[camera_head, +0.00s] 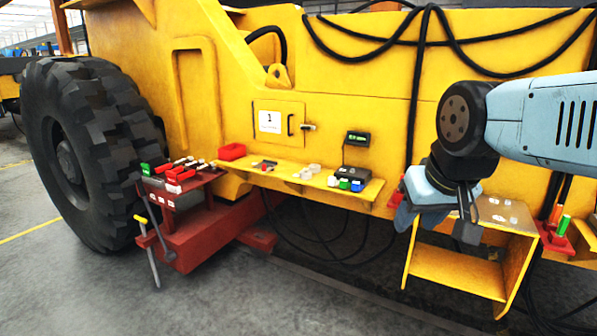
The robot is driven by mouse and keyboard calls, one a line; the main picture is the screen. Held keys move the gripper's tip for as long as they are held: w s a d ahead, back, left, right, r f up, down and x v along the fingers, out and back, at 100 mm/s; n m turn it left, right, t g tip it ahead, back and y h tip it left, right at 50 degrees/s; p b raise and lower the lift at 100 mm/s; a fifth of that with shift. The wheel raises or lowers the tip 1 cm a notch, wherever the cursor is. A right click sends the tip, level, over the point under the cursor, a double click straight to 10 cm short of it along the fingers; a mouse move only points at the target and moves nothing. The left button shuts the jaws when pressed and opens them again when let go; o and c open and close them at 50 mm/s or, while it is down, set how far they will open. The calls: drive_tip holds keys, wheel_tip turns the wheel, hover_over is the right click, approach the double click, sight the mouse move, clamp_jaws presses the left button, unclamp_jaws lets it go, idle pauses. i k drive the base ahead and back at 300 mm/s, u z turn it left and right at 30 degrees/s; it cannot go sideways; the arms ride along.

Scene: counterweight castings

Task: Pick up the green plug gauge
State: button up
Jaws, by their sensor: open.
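A green upright cylindrical handle (564,225), which looks like the green plug gauge, stands in a red holder (556,243) at the right edge, beside an orange one (556,212). Its lower end is hidden in the holder. My gripper (438,222) is open, with nothing visible between its fingers. It hangs in front of the yellow machine side, over the left part of a yellow stand (459,268), to the left of the green handle and apart from it.
A red stand with tools (185,190) is by the big tyre (88,150). Black cables hang behind my arm. The front floor is clear.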

sight(565, 219)
drive_tip(key=z, duration=0.1)
drive_tip(key=k, duration=0.75)
drive_tip(key=u, duration=0.4)
drive_tip(key=i, duration=0.85)
drive_tip(key=z, duration=1.95)
